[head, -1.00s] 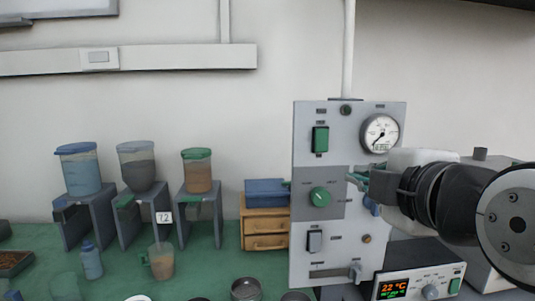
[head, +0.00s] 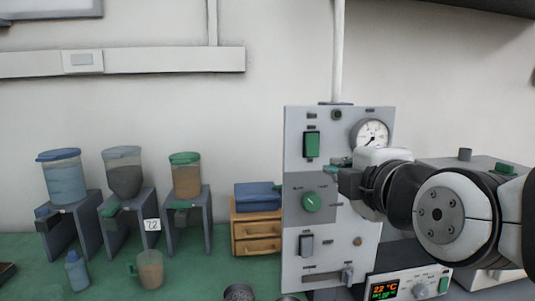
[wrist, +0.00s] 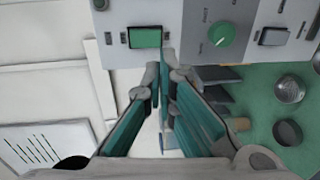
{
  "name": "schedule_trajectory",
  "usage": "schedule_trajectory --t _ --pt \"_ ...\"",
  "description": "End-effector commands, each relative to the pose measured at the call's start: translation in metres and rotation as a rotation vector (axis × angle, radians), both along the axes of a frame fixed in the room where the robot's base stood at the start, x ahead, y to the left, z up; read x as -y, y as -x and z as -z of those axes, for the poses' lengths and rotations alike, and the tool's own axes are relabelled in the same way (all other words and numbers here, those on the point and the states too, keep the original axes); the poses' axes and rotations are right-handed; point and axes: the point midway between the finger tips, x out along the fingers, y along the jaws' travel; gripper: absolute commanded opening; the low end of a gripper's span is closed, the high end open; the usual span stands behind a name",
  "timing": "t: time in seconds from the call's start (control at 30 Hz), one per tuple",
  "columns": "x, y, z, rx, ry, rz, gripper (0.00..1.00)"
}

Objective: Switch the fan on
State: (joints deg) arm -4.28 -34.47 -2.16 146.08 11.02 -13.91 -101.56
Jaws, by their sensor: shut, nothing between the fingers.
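A grey control panel (head: 335,240) stands upright against the wall. It carries a green rocker switch (head: 311,144) near its top, a round green knob (head: 311,202) in the middle and a grey rocker (head: 306,245) lower down. The labels are too small to read, so I cannot tell which one is the fan's. My gripper (head: 334,162) is shut and empty in front of the panel, just right of and slightly below the green rocker. In the wrist view the fingertips (wrist: 164,69) lie close to the green rocker (wrist: 146,38); contact cannot be told.
A gauge (head: 370,134) sits at the panel's upper right, behind my arm. A controller with a lit display (head: 385,290) stands below right. Wooden drawers (head: 257,235) stand left of the panel. Hoppers (head: 124,179) and a jug (head: 150,270) are further left on the green bench.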

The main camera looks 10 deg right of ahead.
Motion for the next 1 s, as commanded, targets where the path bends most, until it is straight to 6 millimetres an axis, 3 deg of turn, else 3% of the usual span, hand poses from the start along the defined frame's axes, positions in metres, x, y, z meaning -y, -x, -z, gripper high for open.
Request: schedule_trajectory --t 0.5,0.73,1.0 --pt "-0.001 -0.044 0.006 -0.004 0.002 -0.001 0.0" --pt "-0.001 -0.086 0.014 -0.001 0.002 -0.002 0.0" --pt "-0.001 -0.107 0.015 0.0 0.0 -0.001 0.0"
